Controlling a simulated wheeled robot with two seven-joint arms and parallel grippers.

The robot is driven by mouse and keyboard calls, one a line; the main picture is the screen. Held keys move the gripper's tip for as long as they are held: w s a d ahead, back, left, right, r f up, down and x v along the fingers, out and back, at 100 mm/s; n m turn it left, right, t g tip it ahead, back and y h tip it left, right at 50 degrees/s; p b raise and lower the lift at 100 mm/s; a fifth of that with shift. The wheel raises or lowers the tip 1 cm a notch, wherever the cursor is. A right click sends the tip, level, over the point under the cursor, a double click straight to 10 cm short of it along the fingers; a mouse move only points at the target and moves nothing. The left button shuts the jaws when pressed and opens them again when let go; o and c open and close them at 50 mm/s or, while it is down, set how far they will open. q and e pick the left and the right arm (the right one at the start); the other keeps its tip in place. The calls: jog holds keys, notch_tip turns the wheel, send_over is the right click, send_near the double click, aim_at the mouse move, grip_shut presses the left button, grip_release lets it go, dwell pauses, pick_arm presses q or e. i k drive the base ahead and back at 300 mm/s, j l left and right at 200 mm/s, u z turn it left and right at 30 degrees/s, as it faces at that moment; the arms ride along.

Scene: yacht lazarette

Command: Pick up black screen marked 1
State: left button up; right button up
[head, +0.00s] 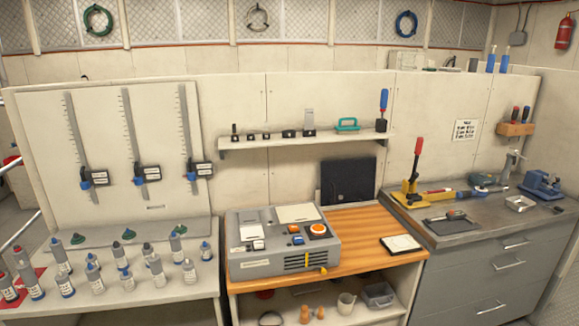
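A black upright panel (347,180) stands at the back of the wooden-topped table, against the cream wall. It looks like a dark screen, but I cannot read a mark 1 on it. A thin tablet-like plate (401,244) with a dark border and a pale face lies flat at the table's right end. Neither of my grippers is in view.
A wall shelf (305,139) with small items hangs above the panel. Several bottles and tubes crowd the left bench. A grey workbench (500,226) with tools stands at right. Bare wood (366,223) shows in front of the panel.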

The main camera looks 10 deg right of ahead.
aim_at(346, 180)
jog(key=i+l, duration=0.1)
jog(key=l, duration=0.45)
jog(key=i+l, duration=0.1)
jog(key=l, duration=0.5)
jog(key=i+l+u, duration=0.1)
jog(key=l, duration=0.45)
